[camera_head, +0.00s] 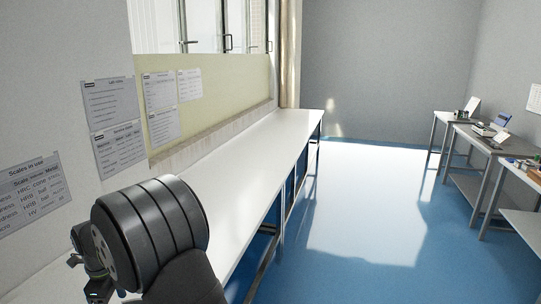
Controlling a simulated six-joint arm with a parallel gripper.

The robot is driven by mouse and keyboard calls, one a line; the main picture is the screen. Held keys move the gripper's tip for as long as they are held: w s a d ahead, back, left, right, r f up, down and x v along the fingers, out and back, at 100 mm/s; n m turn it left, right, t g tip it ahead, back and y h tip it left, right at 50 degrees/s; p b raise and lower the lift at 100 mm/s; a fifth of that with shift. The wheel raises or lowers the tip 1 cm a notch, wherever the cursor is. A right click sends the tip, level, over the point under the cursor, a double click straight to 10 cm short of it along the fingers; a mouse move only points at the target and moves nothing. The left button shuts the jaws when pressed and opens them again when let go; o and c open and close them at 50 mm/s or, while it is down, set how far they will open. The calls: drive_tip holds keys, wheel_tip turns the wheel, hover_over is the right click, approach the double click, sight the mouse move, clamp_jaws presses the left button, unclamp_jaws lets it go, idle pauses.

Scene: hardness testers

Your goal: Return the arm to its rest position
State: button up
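My arm shows at the lower left of the head view, in front of the long white bench. A large dark ribbed joint and a dark link of my arm are in view. Part of my gripper (92,262) shows at the left of that joint, partly hidden behind it. Its fingertips cannot be made out, and nothing held can be seen. I cannot tell whether it is open or shut.
A long white bench (262,150) runs along the left wall below a window. Printed sheets (118,147) hang above it. Several small tables with instruments, including a grey-topped table (470,140), stand at the right. The blue floor (360,205) between is clear.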

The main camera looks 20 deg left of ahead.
wheel_tip(320, 180, down, 9)
drive_tip(key=shift+r, duration=0.15)
drive_tip(key=n, duration=0.4)
drive_tip(key=shift+n, duration=0.3)
drive_tip(key=n, duration=0.5)
idle(0.5)
